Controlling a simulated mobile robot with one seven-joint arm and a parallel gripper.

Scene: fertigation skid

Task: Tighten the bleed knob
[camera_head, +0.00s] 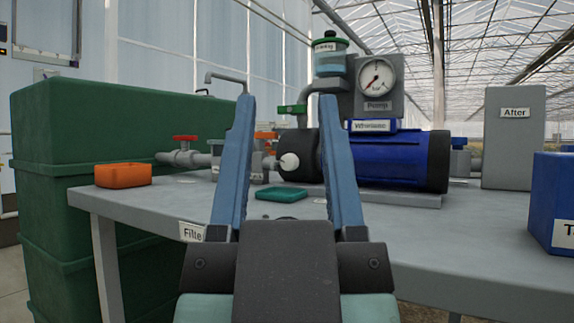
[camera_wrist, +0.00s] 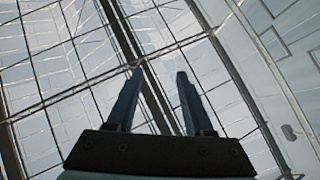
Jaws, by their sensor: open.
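My gripper (camera_head: 287,97) is open and empty in the head view, its two blue fingers pointing up in front of the bench. In the wrist view my gripper (camera_wrist: 160,72) has only roof and wall panes behind it. A round white knob (camera_head: 289,161) shows between the fingers, on the front of the black pump end (camera_head: 303,147). No label on it is readable, so I cannot tell for certain that it is the bleed knob. The blue pump motor (camera_head: 402,160) extends right. My right finger hides part of the pump.
The grey bench (camera_head: 440,220) carries an orange tray (camera_head: 123,175), a red-handled valve (camera_head: 185,150), a green-handled valve (camera_head: 291,109), a green dish (camera_head: 281,195) and a gauge (camera_head: 376,77). A green tank (camera_head: 90,130) stands left, a blue box (camera_head: 553,200) right.

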